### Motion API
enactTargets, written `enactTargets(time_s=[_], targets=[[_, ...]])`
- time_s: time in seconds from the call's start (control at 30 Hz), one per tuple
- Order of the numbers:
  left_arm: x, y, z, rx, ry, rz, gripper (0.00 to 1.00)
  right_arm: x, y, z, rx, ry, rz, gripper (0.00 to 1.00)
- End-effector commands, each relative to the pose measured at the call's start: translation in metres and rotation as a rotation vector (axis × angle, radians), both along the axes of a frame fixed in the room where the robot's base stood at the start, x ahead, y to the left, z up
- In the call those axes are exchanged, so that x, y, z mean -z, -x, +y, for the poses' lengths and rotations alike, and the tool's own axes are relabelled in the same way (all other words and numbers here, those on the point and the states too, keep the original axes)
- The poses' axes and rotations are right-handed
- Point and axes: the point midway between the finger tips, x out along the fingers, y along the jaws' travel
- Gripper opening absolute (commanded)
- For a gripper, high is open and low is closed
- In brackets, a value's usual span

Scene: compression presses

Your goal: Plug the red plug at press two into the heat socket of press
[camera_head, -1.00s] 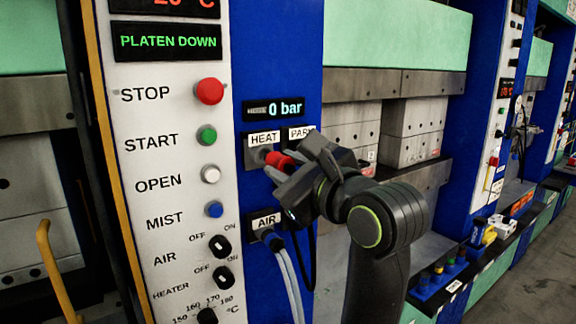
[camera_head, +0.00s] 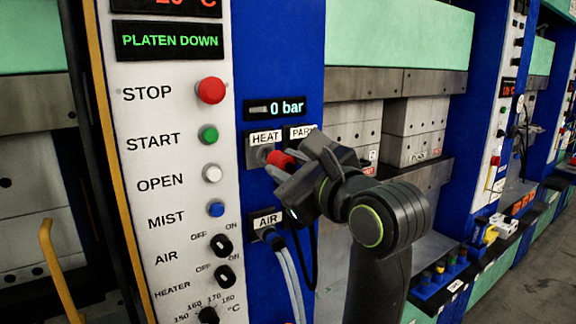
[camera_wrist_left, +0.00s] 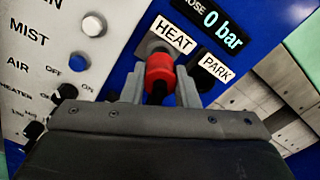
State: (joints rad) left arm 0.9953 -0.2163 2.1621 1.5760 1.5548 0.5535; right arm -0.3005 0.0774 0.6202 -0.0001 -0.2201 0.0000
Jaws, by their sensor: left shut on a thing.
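The red plug (camera_head: 281,160) is at the HEAT socket (camera_head: 264,155) on the blue press column, under the HEAT label. Its front end is at the socket; I cannot tell how deep it sits. My left gripper (camera_head: 293,172) is shut on the red plug and comes to it from the right. In the left wrist view, the red plug (camera_wrist_left: 160,72) stands between the finger tips (camera_wrist_left: 159,92), just below the HEAT label. My right gripper is not in view.
The AIR socket (camera_head: 268,235) with pale hoses is just below. The control panel (camera_head: 180,110) with buttons and switches is on the left. A 0 bar display (camera_head: 275,108) is above the sockets. Another press column (camera_head: 490,130) stands farther right.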

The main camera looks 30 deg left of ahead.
Motion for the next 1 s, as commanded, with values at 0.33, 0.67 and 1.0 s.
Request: enactTargets(time_s=[0.33, 0.67, 1.0], targets=[[0.0, 0.0, 0.0, 0.0, 0.0, 0.0, 0.04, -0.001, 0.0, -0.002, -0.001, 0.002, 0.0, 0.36], [-0.001, -0.002, 0.006, 0.0, -0.001, 0.0, 0.04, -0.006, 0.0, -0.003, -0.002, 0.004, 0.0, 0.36], [-0.001, -0.006, 0.014, 0.0, -0.001, 0.0, 0.04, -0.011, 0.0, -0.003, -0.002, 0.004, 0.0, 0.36]])
